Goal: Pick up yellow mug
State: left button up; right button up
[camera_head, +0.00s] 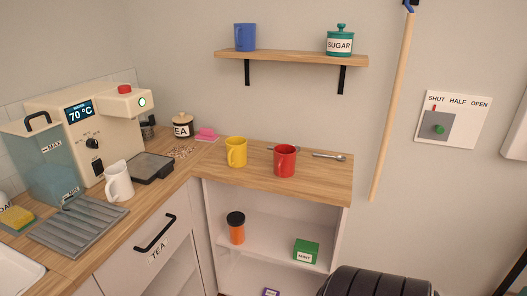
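The yellow mug (236,153) stands upright on the wooden counter (318,185), near the inner corner. Its handle faces the front left. A red mug (285,161) stands to its right with a clear gap between them. Neither of my grippers is in view, and nothing touches the yellow mug.
Spoons (329,156) lie behind and right of the red mug. A wall shelf (290,57) hangs above. A dark ribbed object (378,283) is at the bottom right.

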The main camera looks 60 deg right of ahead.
aim_at(236, 147)
jog(key=k+l+z, duration=0.15)
jog(key=z, duration=1.4)
jog(key=i, duration=0.1)
jog(key=j+u, duration=0.05)
